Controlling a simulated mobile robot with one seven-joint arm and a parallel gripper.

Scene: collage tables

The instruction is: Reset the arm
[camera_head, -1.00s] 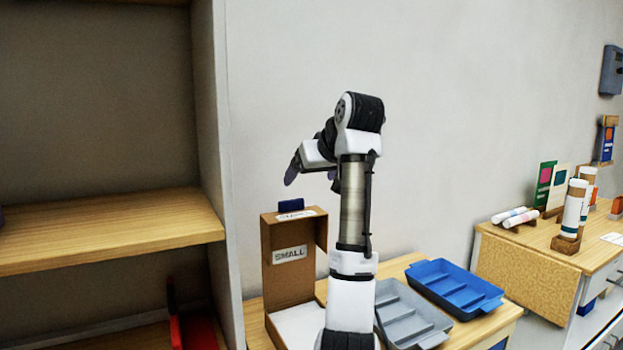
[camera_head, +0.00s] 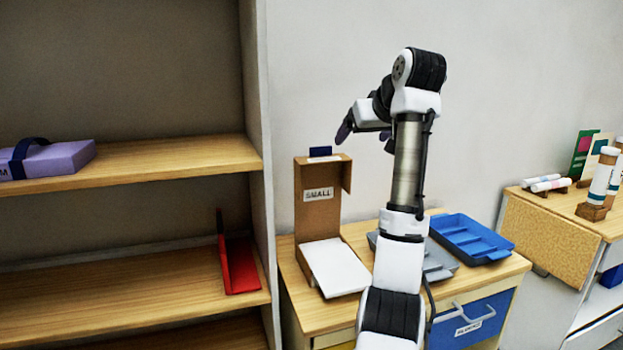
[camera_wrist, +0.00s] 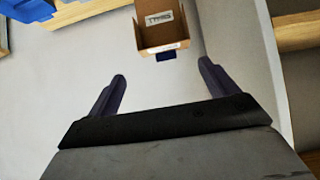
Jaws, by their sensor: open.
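A wooden shelf unit (camera_head: 130,169) at left holds a purple case (camera_head: 60,160) and a red holder (camera_head: 240,265). Grey (camera_head: 440,262) and blue (camera_head: 470,238) trays lie on the table. White tubes (camera_head: 601,182) stand on the right cabinet. Open space lies before the upper wall.

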